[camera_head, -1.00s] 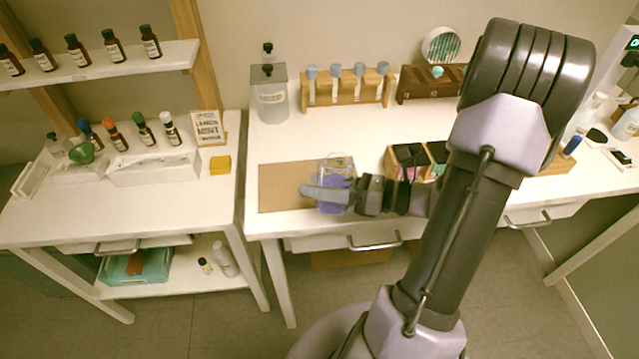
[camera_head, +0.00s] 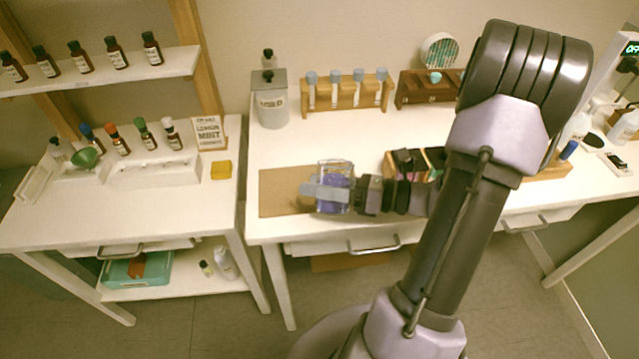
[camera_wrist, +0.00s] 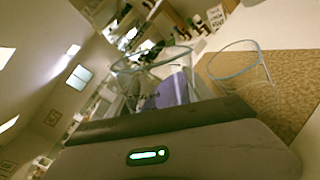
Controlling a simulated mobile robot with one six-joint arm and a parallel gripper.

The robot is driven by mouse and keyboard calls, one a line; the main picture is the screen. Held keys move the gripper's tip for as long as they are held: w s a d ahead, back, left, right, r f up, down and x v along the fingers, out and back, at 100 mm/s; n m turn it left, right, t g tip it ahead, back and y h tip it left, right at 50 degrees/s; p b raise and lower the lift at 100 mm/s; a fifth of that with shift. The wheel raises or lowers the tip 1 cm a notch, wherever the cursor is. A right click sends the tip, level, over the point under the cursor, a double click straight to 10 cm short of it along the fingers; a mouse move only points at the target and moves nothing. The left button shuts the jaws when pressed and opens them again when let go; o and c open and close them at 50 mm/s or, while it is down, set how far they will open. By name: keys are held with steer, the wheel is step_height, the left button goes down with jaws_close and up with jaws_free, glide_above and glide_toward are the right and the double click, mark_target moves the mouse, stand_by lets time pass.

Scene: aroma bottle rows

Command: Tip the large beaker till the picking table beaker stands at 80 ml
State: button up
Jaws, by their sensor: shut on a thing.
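My gripper (camera_head: 328,191) is shut on a clear glass beaker, the large beaker (camera_head: 336,170), over the brown mat on the middle table. Purple liquid shows inside it, and it also fills the middle of the wrist view (camera_wrist: 176,90). The liquid lies at a slant in the wrist view, whose picture is itself tilted. A second clear glass beaker (camera_wrist: 234,59) shows by its rim to the right of the held one, over the tan mat, and looks empty. I cannot read any level marks. In the head view the second beaker cannot be told apart from the held one.
The brown mat (camera_head: 280,190) has bare room at its left. A wooden box with dark-topped things (camera_head: 402,165) stands right beside my wrist. Behind are a test-tube rack (camera_head: 345,95) and a grey-lidded container (camera_head: 271,105). The left table holds several bottles and a yellow block (camera_head: 221,170).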

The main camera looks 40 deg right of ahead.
mark_target(319, 173)
steer(key=shift+w+d+r+m+p, duration=0.1)
steer(key=shift+d+r+m+p, duration=0.1)
steer(key=shift+r+p, duration=0.4)
steer(key=shift+w+d+r+m+p, duration=0.1)
steer(key=shift+r+m+p, duration=0.1)
steer(key=shift+r+p, duration=0.35)
stand_by(0.4)
steer(key=shift+r+m+p, duration=0.4)
steer(key=shift+m+p, duration=0.3)
steer(key=shift+p, duration=0.1)
steer(key=shift+f+g, duration=0.1)
steer(key=shift+g, duration=0.2)
steer(key=shift+f+m, duration=0.2)
steer(key=shift+m, duration=0.4)
steer(key=shift+m, duration=0.3)
steer(key=shift+p, duration=0.3)
steer(key=shift+f+m+p, duration=0.3)
steer(key=shift+m+p, duration=0.2)
steer(key=shift+p, duration=1.2)
stand_by(2.5)
